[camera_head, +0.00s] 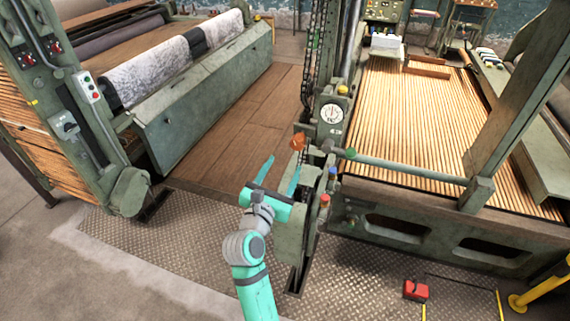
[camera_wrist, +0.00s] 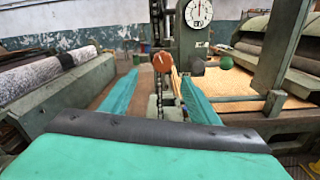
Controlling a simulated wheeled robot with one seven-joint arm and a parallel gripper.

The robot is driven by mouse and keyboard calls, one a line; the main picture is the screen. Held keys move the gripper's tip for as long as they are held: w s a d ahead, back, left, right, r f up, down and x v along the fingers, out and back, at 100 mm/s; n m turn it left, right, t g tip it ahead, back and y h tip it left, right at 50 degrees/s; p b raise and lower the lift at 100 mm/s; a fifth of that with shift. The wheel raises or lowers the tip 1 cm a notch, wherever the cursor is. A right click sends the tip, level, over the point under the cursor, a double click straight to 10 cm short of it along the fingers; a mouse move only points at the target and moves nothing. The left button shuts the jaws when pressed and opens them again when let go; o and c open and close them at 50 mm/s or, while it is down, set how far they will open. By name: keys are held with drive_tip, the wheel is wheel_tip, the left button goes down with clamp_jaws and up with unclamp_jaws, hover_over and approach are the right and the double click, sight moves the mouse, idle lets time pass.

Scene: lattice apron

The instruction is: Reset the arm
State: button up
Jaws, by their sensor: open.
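My gripper (camera_head: 279,175) is at the end of my teal and grey arm, raised over the walkway between the two machines. Its two teal fingers are spread wide with nothing between them. In the wrist view the open fingers (camera_wrist: 160,95) point forward toward the green machine post. An orange-brown knob (camera_head: 298,141) stands just beyond the fingertips in the head view. The knob (camera_wrist: 162,62) also shows between and beyond the fingers in the wrist view. I cannot tell the exact gap between knob and fingertips.
A round dial (camera_head: 331,113) sits on the green post close to my gripper. A slatted wooden bed (camera_head: 410,120) lies right, fabric rolls (camera_head: 150,78) lie left. A red pedal box (camera_head: 416,290) is on the metal floor plate. The wooden walkway (camera_head: 235,120) is clear.

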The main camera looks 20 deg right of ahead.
drive_tip(key=shift+s+d, duration=0.15)
drive_tip(key=shift+d, duration=0.2)
drive_tip(key=s+a+f+m+y, duration=0.4)
drive_tip(key=s+a+f+m, duration=0.25)
drive_tip(key=s+f, duration=0.3)
drive_tip(key=s+a+f+m+y, duration=0.3)
drive_tip(key=s+a+f+m, duration=0.2)
drive_tip(key=s+a+f, duration=0.5)
drive_tip(key=s+r+m+y, duration=0.1)
drive_tip(key=s+m+y, duration=0.2)
drive_tip(key=s+m, duration=1.2)
drive_tip(key=shift+s+d+f+v, duration=0.35)
drive_tip(key=shift+f+v, duration=0.75)
drive_tip(key=shift+v, duration=4.2)
